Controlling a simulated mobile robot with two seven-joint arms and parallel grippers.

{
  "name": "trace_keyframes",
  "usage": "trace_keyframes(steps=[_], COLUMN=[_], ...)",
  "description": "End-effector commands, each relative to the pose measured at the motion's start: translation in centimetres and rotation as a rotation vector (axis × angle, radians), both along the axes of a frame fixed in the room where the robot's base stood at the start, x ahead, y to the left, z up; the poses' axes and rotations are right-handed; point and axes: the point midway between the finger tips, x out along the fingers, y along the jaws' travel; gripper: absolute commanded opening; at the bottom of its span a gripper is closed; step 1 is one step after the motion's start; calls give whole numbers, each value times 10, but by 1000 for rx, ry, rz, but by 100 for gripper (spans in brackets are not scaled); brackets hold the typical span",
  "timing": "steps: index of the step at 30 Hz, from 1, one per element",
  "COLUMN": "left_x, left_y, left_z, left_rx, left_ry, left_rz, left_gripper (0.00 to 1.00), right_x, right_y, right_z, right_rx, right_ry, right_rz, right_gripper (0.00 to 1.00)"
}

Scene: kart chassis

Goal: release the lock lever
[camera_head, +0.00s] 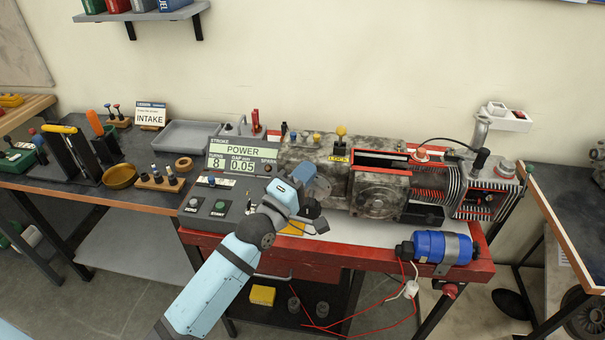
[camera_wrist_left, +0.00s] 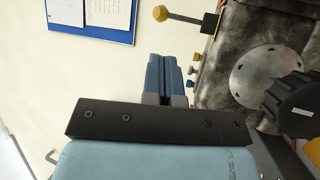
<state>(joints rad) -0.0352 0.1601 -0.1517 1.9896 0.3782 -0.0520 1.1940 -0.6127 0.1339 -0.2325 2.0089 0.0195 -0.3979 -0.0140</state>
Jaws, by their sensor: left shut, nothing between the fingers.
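The lock lever (camera_head: 341,132) has a yellow knob and stands upright on top of the grey engine housing, behind a yellow LOCK label (camera_head: 338,158). In the left wrist view its yellow knob (camera_wrist_left: 160,13) shows at the top edge on a thin rod, with a dark block at its base. My left gripper (camera_head: 318,186) is in front of the housing, below and left of the lever in the head view. Its blue fingers (camera_wrist_left: 164,62) are shut and empty, apart from the lever. My right gripper is not in view.
A stroke display (camera_head: 243,152) and a control box with buttons (camera_head: 218,206) stand left of my gripper. A round disc (camera_wrist_left: 268,75) and a black knob (camera_wrist_left: 295,100) are close at right in the wrist view. A blue motor (camera_head: 440,246) sits at the red bench's front right.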

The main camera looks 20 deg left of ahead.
Motion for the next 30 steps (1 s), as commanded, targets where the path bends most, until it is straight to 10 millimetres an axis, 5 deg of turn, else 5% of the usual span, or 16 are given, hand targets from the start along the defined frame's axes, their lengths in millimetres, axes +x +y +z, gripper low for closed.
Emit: trace_keyframes(steps=[13, 30], left_x=[79, 91], left_y=[-19, -21], left_z=[27, 30], left_rx=[0, -1], left_ry=[0, 2], left_rz=[-1, 0], left_gripper=[0, 0], right_x=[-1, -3], right_y=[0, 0], right_z=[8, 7], right_rx=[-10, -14], right_ry=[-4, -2], right_rz=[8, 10], right_gripper=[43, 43])
